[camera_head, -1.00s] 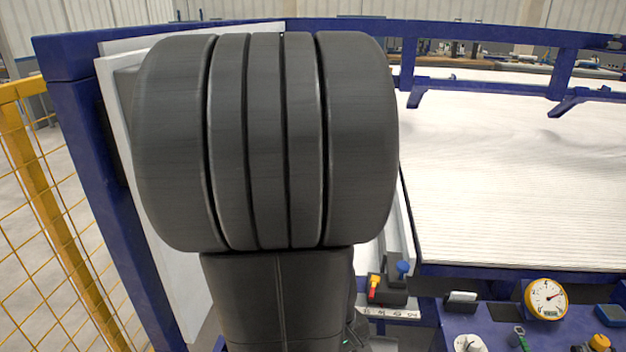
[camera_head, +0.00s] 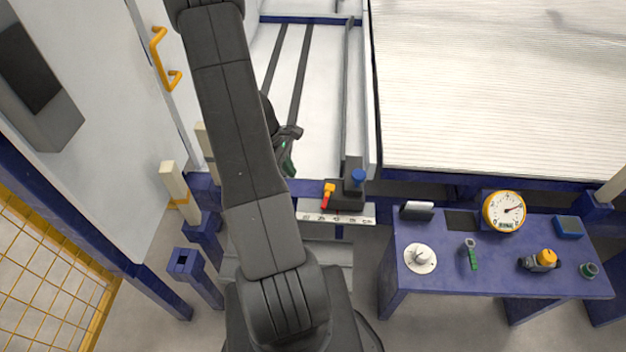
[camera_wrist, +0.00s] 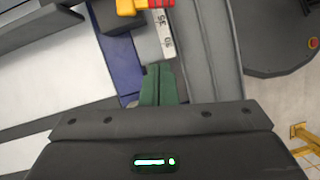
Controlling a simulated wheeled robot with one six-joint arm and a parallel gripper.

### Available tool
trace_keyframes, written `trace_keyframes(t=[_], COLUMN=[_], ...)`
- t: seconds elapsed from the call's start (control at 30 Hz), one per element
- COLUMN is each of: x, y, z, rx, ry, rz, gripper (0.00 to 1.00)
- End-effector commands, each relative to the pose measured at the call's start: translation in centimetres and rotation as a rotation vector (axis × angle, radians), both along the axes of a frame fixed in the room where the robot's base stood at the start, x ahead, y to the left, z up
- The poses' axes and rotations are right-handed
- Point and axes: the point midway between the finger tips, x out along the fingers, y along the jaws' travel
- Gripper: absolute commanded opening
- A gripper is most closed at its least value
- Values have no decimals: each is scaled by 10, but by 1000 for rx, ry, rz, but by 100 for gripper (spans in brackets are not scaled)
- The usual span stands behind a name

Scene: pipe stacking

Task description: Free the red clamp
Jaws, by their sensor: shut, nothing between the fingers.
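The red clamp shows as a small red and yellow lever (camera_head: 327,195) on a dark block, above a pale lettered strip (camera_head: 335,215). In the wrist view its red and yellow part (camera_wrist: 147,5) is at the top edge, cut off by the frame. My gripper (camera_head: 289,162) is over the white bed, to the left of the clamp and a little above it in the head view, apart from it. Its green fingers (camera_wrist: 158,84) are together and empty in the wrist view. My arm hides part of the bed and rail.
A blue side table (camera_head: 400,280) at right carries a yellow dial gauge (camera_head: 504,211) and several small items. Pale posts (camera_head: 174,192) and a white panel stand at left. The white ribbed bed (camera_head: 500,90) is clear.

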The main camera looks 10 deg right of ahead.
Motion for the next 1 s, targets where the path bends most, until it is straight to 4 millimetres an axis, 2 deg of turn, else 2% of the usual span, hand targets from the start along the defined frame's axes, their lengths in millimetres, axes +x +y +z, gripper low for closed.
trace_keyframes(t=[0.17,0.53,0.7,1.0], x=[-5,-20,-31,-37], y=[-7,-33,-56,-67], z=[-22,-96,-91,-90], rx=[-1,1,0,1], ry=[5,6,1,0], rz=[-3,-3,-6,-2], gripper=[0,0,0,0])
